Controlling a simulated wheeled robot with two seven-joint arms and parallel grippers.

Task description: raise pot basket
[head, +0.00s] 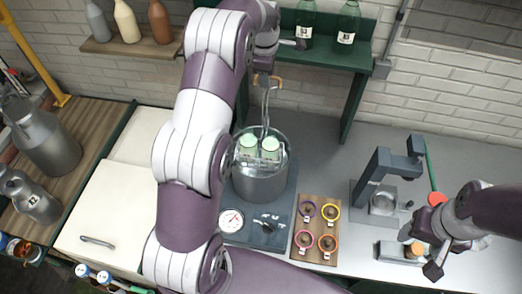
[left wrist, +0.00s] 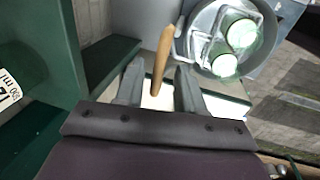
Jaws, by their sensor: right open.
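A grey metal pot (head: 262,185) stands on a dark burner unit. A wire basket (head: 245,158) with two green-lidded jars (head: 270,147) sits in its mouth; how deep it reaches is hidden. Its long wire stem rises to a wooden handle (head: 272,77). My left gripper (head: 265,66) is high above the pot at the handle. In the left wrist view the wooden handle (left wrist: 162,60) lies between the fingers of my left gripper (left wrist: 159,82), with a gap on each side. My right gripper (head: 425,248) is open at the lower right, away from the pot.
A board with several small coloured-rim cups (head: 318,215) lies right of the burner. A grey press (head: 385,185) stands further right, with a small orange-topped item (head: 415,250) by my right gripper. A green shelf (head: 345,55) with bottles is close to my left gripper.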

